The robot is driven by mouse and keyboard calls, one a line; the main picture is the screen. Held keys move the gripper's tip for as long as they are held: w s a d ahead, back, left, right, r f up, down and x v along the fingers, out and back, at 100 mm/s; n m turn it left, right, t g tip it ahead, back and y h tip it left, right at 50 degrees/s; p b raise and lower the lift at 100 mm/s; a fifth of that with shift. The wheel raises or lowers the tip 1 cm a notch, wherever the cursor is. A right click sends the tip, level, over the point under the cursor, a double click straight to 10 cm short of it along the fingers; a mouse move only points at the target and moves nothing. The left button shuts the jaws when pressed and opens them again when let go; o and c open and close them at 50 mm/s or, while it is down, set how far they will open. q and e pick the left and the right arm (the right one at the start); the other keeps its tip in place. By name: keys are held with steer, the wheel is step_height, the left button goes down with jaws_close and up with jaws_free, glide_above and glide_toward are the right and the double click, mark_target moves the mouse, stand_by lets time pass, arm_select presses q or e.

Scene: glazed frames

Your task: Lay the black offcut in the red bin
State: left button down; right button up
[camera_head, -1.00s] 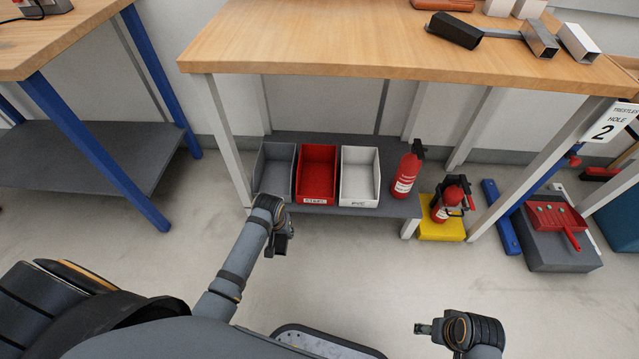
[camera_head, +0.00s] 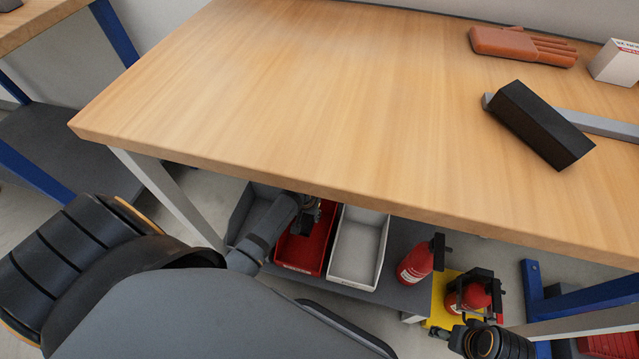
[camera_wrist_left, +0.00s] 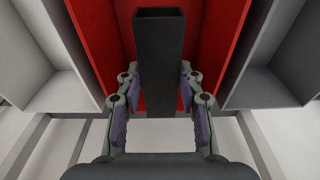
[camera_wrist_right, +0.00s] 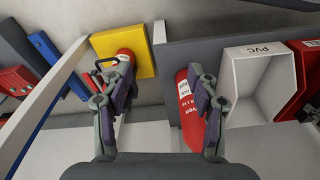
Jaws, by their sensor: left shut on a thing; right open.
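The black offcut (camera_wrist_left: 160,50) is a dark square hollow bar in the left wrist view. My left gripper (camera_wrist_left: 158,90) is shut on it, and its far end points into the red bin (camera_wrist_left: 98,30). In the head view the left gripper (camera_head: 308,212) is under the tabletop, over the red bin (camera_head: 297,256). The dark offcut is hard to make out there. I cannot tell whether it touches the bin's floor. My right gripper (camera_wrist_right: 158,100) is open and empty, in front of the shelf; it shows partly in the head view (camera_head: 452,335).
A grey bin (camera_head: 240,212) and a white bin (camera_head: 358,250) flank the red one. The tabletop (camera_head: 270,110) overhangs them. A fire extinguisher (camera_head: 418,262) stands right of the bins, another (camera_head: 470,292) on a yellow block. Another black bar (camera_head: 540,125) lies on the table.

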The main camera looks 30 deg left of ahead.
mark_target(309, 223)
arm_select(q)
steer(key=shift+w, duration=0.15)
steer(key=shift+f, duration=0.3)
step_height(309, 223, down, 5)
steer(key=b, duration=0.3)
steer(key=shift+f, duration=0.3)
step_height(309, 223, down, 4)
steer(key=shift+r+b, duration=0.2)
steer(key=shift+b, duration=0.95)
steer(key=shift+f, duration=0.1)
arm_select(e)
step_height(309, 223, down, 6)
steer(key=w+a+t+y, duration=0.1)
steer(key=a+t, duration=0.1)
steer(key=t, duration=0.1)
steer(key=shift+w, duration=0.25)
steer(key=shift+a+r, duration=0.1)
